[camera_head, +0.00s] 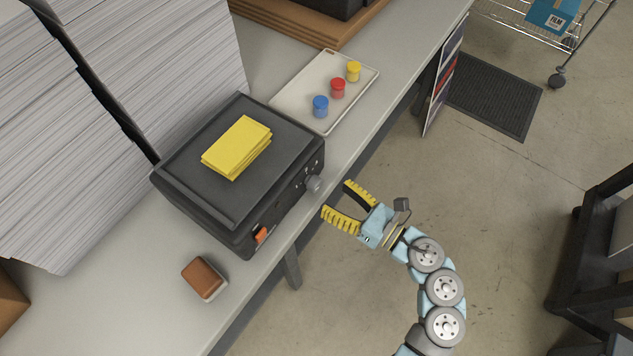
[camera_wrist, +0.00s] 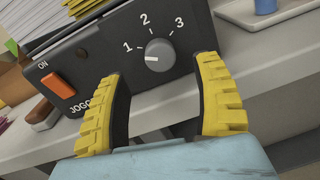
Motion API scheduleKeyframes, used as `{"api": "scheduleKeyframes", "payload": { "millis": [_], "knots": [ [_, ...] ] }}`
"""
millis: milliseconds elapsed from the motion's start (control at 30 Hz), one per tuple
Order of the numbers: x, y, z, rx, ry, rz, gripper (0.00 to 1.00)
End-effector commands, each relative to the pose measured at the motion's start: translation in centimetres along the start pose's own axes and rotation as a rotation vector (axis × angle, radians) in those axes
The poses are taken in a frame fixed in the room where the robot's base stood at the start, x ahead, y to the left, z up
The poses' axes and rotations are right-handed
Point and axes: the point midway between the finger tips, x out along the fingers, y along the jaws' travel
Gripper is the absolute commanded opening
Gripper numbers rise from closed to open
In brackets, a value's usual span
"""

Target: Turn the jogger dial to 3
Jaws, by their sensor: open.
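The jogger (camera_head: 185,170) is a dark box on the bench with a stack of yellow sheets (camera_head: 236,147) on top. Its grey dial (camera_head: 313,184) sits on the front face. In the wrist view the dial (camera_wrist: 160,55) has the numbers 1, 2 and 3 around it, and its pale mark points left, nearest the 1. An orange switch (camera_wrist: 58,85) marked ON is at the left of the panel. My gripper (camera_head: 336,196) is open and empty in front of the dial, apart from it. In the wrist view its yellow-padded fingers frame the dial from below.
A pale tray (camera_head: 290,103) with blue, red and yellow capped jars stands beyond the jogger. A brown block (camera_head: 203,278) lies on the bench near its front edge. Tall paper stacks (camera_head: 165,50) stand behind. The floor in front of the bench is clear around my arm.

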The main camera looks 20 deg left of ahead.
Motion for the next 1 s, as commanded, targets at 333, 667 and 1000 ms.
{"api": "scheduleKeyframes", "payload": {
  "millis": [333, 667, 1000],
  "knots": [
    [4.9, 0.1, 0.0, 0.000, -0.001, 0.003, 0.67],
    [5.8, 0.0, 0.1, -0.001, -0.001, 0.001, 0.67],
    [5.8, 0.0, 0.0, -0.001, -0.001, 0.001, 0.06]
  ]
}}
